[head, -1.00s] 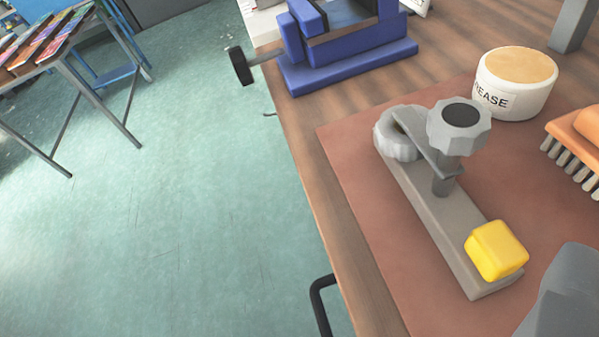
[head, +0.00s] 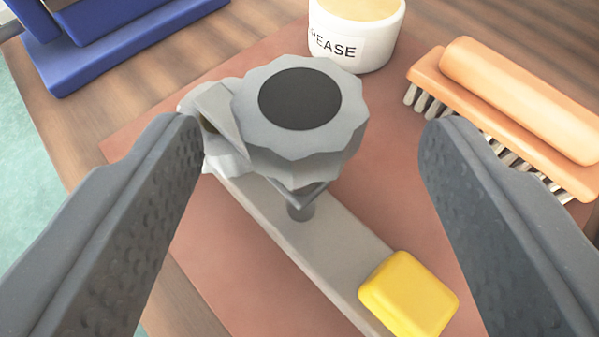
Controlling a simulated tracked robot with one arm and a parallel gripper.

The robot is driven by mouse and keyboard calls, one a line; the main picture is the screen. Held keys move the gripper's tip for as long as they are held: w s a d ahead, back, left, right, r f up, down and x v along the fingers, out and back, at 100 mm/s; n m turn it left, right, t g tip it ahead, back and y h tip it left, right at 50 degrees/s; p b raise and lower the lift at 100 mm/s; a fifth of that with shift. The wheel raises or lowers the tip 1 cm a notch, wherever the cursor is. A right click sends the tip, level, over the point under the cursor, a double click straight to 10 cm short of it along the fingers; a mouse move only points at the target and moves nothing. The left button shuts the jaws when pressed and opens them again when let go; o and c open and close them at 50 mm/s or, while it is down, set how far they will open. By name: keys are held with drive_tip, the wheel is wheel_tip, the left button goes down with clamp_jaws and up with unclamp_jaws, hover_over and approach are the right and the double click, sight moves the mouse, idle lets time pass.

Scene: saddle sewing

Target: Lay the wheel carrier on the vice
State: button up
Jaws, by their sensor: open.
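The wheel carrier (head: 330,245) is a grey bar lying on a reddish-brown mat. It bears a toothed wheel at its far end, a large grey knob with a dark top (head: 300,110) and a yellow block (head: 410,295) at its near end. My gripper (head: 315,140) is open, with one dark finger on each side of the knob and clear room between. The fingers look apart from the carrier. The blue vice (head: 125,35) stands at the upper left on the wooden bench, only partly in view.
A white grease tub (head: 357,30) stands behind the knob. An orange brush (head: 510,105) lies to the right, close to the right finger. The mat (head: 215,265) covers the bench (head: 215,52) around the carrier. The bench edge and green floor are at left.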

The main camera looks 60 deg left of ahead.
sight(303, 104)
drive_tip(key=shift+x, duration=2.75)
drive_tip(key=shift+s+f, duration=0.15)
clamp_jaws()
